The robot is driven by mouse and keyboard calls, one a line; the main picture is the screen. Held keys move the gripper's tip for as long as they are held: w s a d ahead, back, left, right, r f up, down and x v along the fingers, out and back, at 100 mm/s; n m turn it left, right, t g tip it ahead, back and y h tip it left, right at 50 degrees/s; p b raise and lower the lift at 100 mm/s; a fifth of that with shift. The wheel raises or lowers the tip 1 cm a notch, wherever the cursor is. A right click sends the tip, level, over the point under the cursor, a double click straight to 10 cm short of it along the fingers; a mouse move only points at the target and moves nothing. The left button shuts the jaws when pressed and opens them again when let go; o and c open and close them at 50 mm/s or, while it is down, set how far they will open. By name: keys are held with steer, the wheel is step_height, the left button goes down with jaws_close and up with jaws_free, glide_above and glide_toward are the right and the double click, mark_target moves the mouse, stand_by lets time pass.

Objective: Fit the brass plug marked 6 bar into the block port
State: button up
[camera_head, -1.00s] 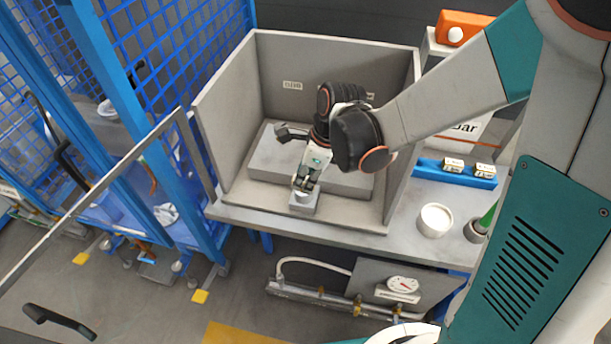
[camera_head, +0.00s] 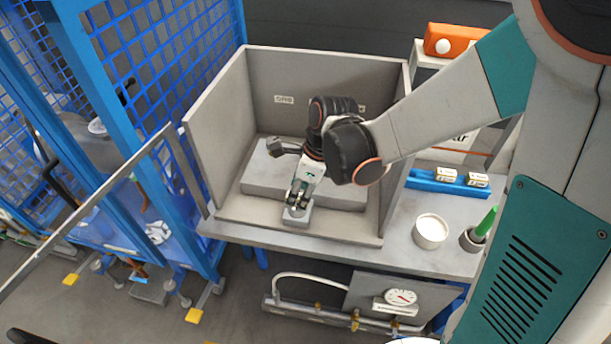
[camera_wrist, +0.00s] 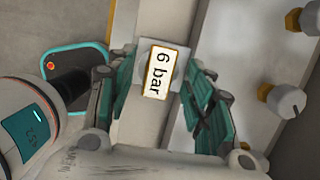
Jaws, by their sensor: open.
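The brass plug (camera_wrist: 159,74) shows in the wrist view as a white label reading "6 bar" with a brass edge. It lies over a small pale grey block (camera_wrist: 143,52), which is also at the front of the booth in the head view (camera_head: 297,218). My gripper (camera_head: 298,199) points down just above this block. In the wrist view its two green fingers (camera_wrist: 160,64) are open, one on each side of the plug, with gaps visible. The port is hidden beneath the plug. I cannot tell how deep the plug sits.
Grey booth walls (camera_head: 215,130) stand left, behind and right of my gripper, with a raised grey slab (camera_head: 260,181) behind the block. To the right are a blue rack (camera_head: 425,180) with labelled pieces and a white-topped cup (camera_head: 430,231). A gauge (camera_head: 401,297) is below the bench.

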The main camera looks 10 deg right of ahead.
steer(key=v, duration=1.1)
steer(key=shift+s, duration=0.25)
steer(key=shift+r, duration=0.1)
